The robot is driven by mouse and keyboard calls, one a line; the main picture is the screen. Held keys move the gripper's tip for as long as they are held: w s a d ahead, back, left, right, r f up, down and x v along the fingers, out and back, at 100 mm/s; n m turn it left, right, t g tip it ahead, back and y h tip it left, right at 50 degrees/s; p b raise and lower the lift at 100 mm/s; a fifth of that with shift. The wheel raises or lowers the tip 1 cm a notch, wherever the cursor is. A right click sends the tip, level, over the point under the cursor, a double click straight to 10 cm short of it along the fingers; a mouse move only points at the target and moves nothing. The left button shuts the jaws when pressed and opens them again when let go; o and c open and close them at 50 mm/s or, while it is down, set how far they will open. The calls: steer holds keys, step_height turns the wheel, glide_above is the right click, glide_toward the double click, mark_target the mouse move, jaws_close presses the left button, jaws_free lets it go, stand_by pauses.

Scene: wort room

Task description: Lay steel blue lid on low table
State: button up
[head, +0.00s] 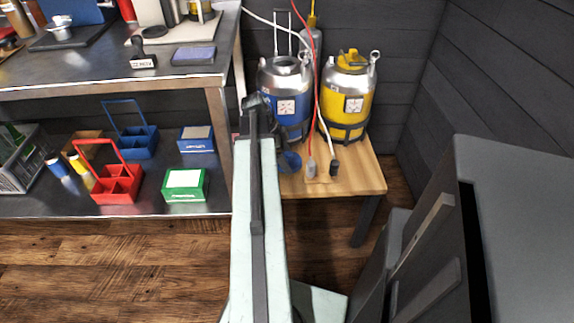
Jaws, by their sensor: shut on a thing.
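The steel blue lid (291,161) shows as a small round blue piece just right of my arm, over the left part of the low table (358,176). The low table has a light wooden top and dark legs. My gripper (276,153) is mostly hidden behind my arm and is shut on the lid. The lid's left side is covered by the arm. I cannot tell whether the lid touches the tabletop.
A blue keg (284,88) and a yellow keg (348,92) stand at the table's back. Red and white hoses end in connectors (311,168) on the tabletop. The front right of the top is clear. A steel shelf bench (190,82) stands left, a grey cabinet (520,200) right.

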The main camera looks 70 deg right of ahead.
step_height(320, 180, down, 4)
steer(key=shift+r+b, duration=0.25)
steer(key=shift+b, duration=0.95)
steer(key=shift+r, duration=0.25)
steer(key=shift+f, duration=0.2)
steer(key=o, duration=1.6)
steer(key=shift+r, duration=0.1)
steer(key=p+v, duration=0.7)
steer(key=shift+s+r, duration=0.1)
steer(key=shift+r, duration=0.15)
steer(key=shift+r+p, duration=0.2)
steer(key=shift+p, duration=0.1)
steer(key=shift+f, duration=0.1)
